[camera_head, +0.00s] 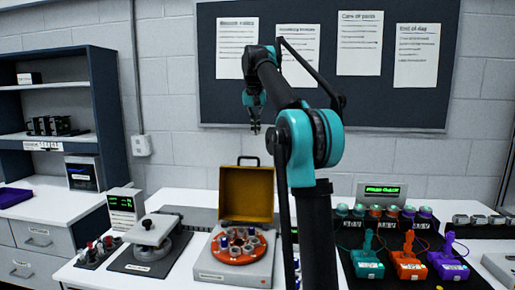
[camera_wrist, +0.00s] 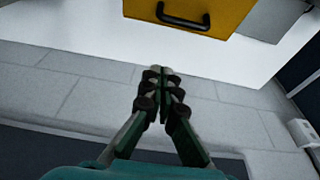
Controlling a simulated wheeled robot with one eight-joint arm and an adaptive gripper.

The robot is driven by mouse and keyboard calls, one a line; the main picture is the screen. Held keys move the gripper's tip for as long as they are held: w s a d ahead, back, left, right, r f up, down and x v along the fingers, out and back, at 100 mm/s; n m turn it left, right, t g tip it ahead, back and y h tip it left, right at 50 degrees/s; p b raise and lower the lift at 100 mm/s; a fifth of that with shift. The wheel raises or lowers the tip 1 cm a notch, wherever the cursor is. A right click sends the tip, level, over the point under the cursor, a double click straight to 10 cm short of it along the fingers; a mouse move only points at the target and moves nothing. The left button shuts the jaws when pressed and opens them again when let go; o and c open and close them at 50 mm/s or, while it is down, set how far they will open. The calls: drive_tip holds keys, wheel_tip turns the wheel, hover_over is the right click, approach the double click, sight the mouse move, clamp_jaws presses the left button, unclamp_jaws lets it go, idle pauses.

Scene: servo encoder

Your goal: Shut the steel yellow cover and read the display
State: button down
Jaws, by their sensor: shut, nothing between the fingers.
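The yellow cover (camera_head: 246,193) stands raised and open at the back of a grey case on the bench, with a dark handle (camera_head: 248,160) on its top edge. Under it an orange-red round plate (camera_head: 238,246) carries several small blue and grey pieces. In the wrist view the yellow cover (camera_wrist: 195,12) and its black handle (camera_wrist: 183,17) show at the top. My gripper (camera_head: 255,128) is high above the cover, apart from it. Its fingers are together in the wrist view (camera_wrist: 161,72), empty. A small display (camera_head: 382,190) with green text stands at the back right.
Left of the case are a grey-topped device (camera_head: 152,230), a box with a green readout (camera_head: 124,207) and a row of small red and grey parts (camera_head: 98,250). Teal, orange and purple devices (camera_head: 408,264) fill a black mat on the right. A notice board (camera_head: 385,100) hangs behind.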

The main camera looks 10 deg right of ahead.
wheel_tip(320, 180, down, 9)
drive_tip(key=shift+f, duration=0.15)
drive_tip(key=shift+s+a, duration=0.2)
drive_tip(key=shift+s, duration=0.45)
